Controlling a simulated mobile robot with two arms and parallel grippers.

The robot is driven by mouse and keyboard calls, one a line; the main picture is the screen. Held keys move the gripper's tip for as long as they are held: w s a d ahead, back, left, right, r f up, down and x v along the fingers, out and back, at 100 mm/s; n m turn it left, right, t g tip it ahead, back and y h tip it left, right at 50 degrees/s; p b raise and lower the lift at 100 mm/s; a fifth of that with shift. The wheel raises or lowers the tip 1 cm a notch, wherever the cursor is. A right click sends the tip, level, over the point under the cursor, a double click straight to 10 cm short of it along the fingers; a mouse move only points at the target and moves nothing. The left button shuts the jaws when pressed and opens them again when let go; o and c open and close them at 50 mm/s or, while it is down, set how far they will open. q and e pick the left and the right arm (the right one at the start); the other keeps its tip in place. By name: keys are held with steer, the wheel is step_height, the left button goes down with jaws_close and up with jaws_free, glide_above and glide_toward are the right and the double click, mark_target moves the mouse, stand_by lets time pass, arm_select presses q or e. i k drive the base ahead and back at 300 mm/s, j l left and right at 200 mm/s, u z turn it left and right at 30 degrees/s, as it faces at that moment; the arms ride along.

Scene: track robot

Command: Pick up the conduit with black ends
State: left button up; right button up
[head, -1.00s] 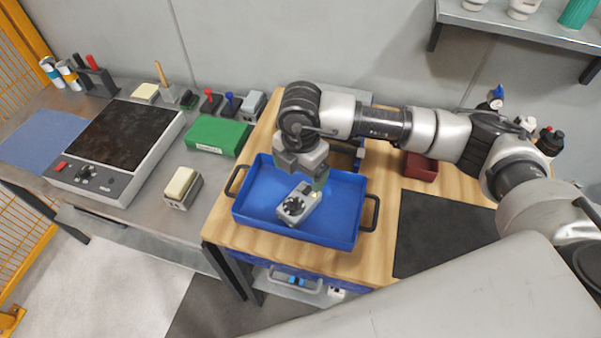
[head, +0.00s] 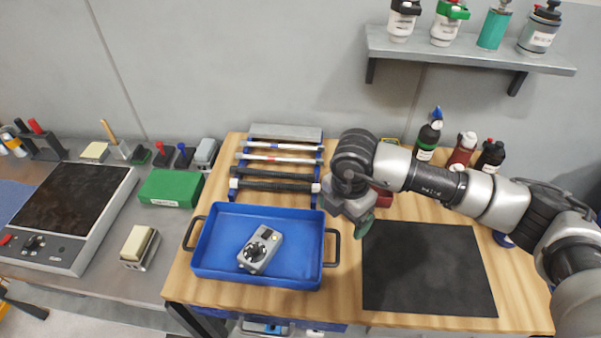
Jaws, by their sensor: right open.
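Several conduits lie side by side across a blue rack (head: 234,188) behind the blue tray. The two rear ones are pale: one pale conduit (head: 290,147) has a blue mark, and another pale conduit (head: 285,159) has a red mark. The two nearer ones are dark: a black conduit (head: 275,174) and a black conduit with a pale right end (head: 275,186). My right gripper (head: 361,222) is open and empty, pointing down to the right of the rack, above the tray's right handle. My left gripper is out of view.
The blue tray (head: 205,262) holds a grey device with a dial (head: 259,250). A black mat (head: 430,268) lies at right. Bottles (head: 428,140) stand behind my right arm. A green box (head: 171,188) and a hotplate (head: 75,205) are at left. A shelf (head: 470,52) hangs above.

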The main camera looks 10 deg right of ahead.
mark_target(234, 170)
steer(key=i+j, duration=0.1)
steer(key=j, duration=0.25)
steer(key=i+j, duration=0.1)
steer(key=j, duration=0.2)
steer(key=i+j, duration=0.1)
steer(key=j, duration=0.25)
steer(key=i+j, duration=0.15)
steer(key=j, duration=0.15)
steer(key=k+u, duration=0.05)
